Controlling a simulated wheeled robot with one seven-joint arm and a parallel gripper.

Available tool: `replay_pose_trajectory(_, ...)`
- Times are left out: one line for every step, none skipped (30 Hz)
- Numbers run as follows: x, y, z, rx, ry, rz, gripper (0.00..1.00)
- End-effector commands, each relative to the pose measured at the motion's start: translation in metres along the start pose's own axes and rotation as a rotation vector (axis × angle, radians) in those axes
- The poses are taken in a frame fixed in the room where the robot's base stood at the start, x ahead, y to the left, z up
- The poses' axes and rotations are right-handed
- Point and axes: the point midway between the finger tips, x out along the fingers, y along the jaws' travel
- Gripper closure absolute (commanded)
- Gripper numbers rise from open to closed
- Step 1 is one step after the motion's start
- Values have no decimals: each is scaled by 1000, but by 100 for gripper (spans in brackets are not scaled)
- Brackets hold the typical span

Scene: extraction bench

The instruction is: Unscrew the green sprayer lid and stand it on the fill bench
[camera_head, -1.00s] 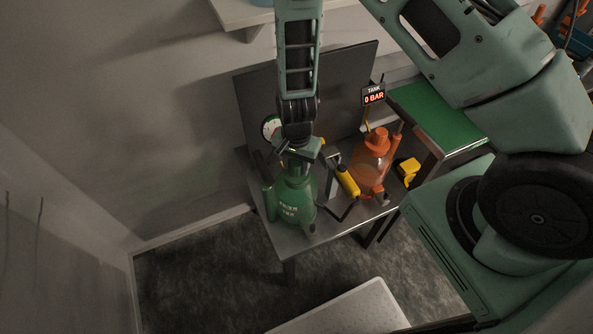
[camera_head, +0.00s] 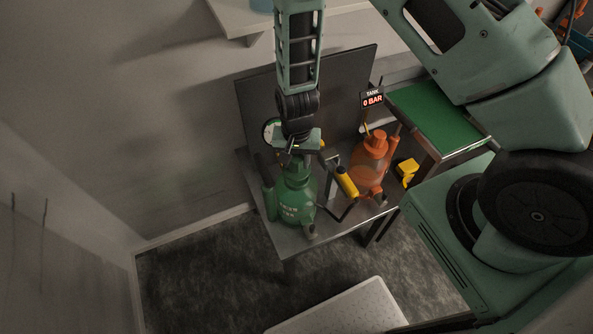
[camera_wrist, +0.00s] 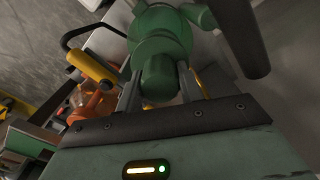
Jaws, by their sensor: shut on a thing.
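The green sprayer (camera_head: 293,207) stands upright on the grey metal bench (camera_head: 277,238), its round shoulder also showing in the wrist view (camera_wrist: 160,28). My gripper (camera_head: 297,158) is above its neck, pointing down. In the wrist view, my gripper (camera_wrist: 161,88) is shut on the green lid (camera_wrist: 160,76), a rounded cylinder between the two fingers. The lid is in line with the sprayer's neck; I cannot tell whether a gap lies between them. In the head view the lid is mostly hidden by my gripper.
An orange sprayer (camera_head: 369,167) and a yellow-handled pump (camera_head: 346,182) stand right of the green sprayer. A yellow object (camera_head: 407,170) lies further right. A display (camera_head: 372,99) reads 0 BAR. A green-topped bench (camera_head: 437,116) at the right looks clear. A dark panel (camera_head: 345,85) stands behind.

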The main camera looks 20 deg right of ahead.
Motion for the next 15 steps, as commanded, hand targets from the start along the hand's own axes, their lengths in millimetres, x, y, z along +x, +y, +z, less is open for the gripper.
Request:
replay_pose_trajectory(-5, 0, 0, 0, 0, 0, 100)
replay_pose_trajectory(-6, 0, 0, 0, 0, 0, 100)
replay_pose_trajectory(-8, 0, 0, 0, 0, 0, 100)
replay_pose_trajectory(-9, 0, 0, 0, 0, 0, 100)
replay_pose_trajectory(-11, 0, 0, 0, 0, 0, 100)
replay_pose_trajectory(-13, 0, 0, 0, 0, 0, 100)
replay_pose_trajectory(-14, 0, 0, 0, 0, 0, 100)
replay_pose_trajectory(-16, 0, 0, 0, 0, 0, 100)
replay_pose_trajectory(-17, 0, 0, 0, 0, 0, 100)
replay_pose_trajectory(-19, 0, 0, 0, 0, 0, 100)
replay_pose_trajectory(-20, 0, 0, 0, 0, 0, 100)
replay_pose_trajectory(-22, 0, 0, 1, 0, 0, 100)
replay_pose_trajectory(-24, 0, 0, 1, 0, 0, 100)
replay_pose_trajectory(-25, 0, 0, 1, 1, 0, 100)
replay_pose_trajectory(-27, 0, 0, 1, 1, 0, 100)
